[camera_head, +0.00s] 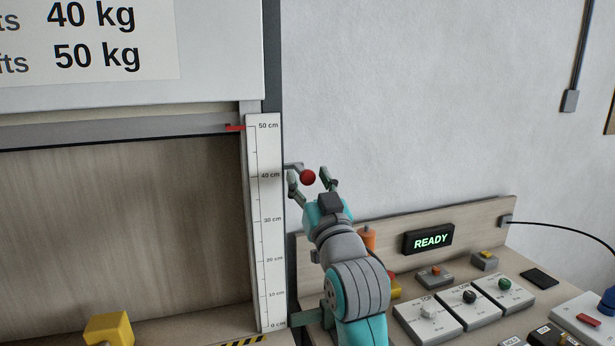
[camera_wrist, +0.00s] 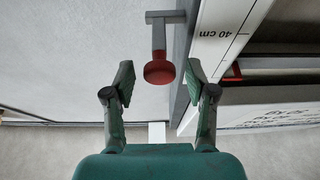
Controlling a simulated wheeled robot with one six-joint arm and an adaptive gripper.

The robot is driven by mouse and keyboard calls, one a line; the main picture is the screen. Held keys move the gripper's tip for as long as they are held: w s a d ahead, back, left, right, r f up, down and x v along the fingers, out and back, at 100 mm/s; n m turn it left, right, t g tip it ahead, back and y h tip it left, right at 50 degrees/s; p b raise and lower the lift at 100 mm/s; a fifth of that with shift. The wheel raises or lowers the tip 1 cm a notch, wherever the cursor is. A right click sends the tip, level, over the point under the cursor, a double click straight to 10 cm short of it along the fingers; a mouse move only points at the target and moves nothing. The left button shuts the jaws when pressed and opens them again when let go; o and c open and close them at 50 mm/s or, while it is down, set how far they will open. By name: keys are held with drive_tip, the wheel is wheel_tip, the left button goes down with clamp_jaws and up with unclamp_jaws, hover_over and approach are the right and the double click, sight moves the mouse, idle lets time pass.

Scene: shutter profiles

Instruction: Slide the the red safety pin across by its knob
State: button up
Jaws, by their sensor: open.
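The red safety pin's round knob (camera_head: 308,177) sits beside the scale post near the 40 cm mark, on a grey arm or bracket. In the wrist view the knob (camera_wrist: 159,73) hangs on a grey stem from a short crossbar. My gripper (camera_head: 309,176) is open, its two fingers on either side of the knob. In the wrist view my gripper (camera_wrist: 159,80) shows a gap between the knob and each fingertip. How deep the knob lies between the fingers I cannot tell for sure.
The white centimetre scale (camera_head: 264,220) stands just left of the gripper. A red pointer (camera_head: 236,128) marks near 50 cm at the shutter edge. A bench with control boxes (camera_head: 468,306) and a READY sign (camera_head: 428,240) lies below right.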

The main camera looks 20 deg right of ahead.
drive_tip(key=shift+w+r, duration=0.25)
drive_tip(key=shift+w, duration=0.3)
clamp_jaws()
drive_tip(key=shift+a, duration=2.15)
unclamp_jaws()
drive_tip(key=shift+a, duration=0.15)
